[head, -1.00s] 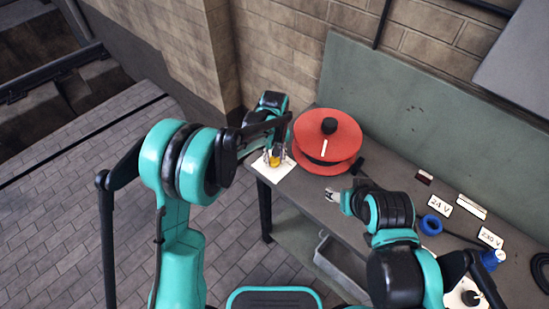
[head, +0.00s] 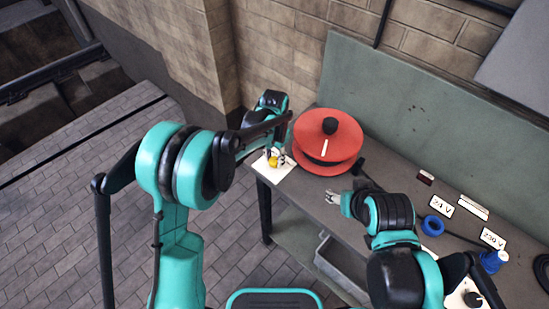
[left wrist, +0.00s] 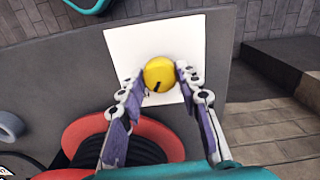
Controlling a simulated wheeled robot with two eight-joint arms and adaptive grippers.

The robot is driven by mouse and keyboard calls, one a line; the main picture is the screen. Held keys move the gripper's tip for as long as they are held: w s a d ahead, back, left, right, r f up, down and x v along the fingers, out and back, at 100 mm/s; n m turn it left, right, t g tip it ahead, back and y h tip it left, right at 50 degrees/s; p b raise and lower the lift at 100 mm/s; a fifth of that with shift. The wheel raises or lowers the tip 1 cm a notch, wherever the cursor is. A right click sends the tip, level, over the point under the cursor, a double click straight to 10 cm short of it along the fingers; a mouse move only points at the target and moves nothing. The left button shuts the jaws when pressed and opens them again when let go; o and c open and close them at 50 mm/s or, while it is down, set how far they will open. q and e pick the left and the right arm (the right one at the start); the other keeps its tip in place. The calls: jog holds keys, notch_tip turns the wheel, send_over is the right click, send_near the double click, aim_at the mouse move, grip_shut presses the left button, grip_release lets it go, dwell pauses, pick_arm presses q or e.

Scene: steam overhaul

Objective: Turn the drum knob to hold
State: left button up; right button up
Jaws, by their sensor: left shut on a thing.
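A yellow round knob (head: 274,162) with a dark mark sits on a white square plate (head: 285,178) at the near left corner of the bench. My left gripper (head: 275,158) reaches down over it. In the left wrist view, the fingers (left wrist: 162,82) are on both sides of the yellow knob (left wrist: 158,70), shut on it; its dark mark points to the lower left. The red cable drum (head: 345,160) stands beside the plate, with a black knob (head: 330,125) and a white bar on top.
The grey bench (head: 395,189) holds a 24 V card (head: 441,206), a 230 V card (head: 491,238), a blue ring (head: 432,225) and a blue plug (head: 493,260) on the right. A grey-green panel (head: 430,115) stands behind the drum. A grey bin is below the bench.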

aim_at(275, 160)
pick_arm(q)
jog(key=shift+m, duration=1.6)
jog(key=o, duration=1.1)
jog(key=shift+o, duration=0.2)
notch_tip(275, 160, up, 12)
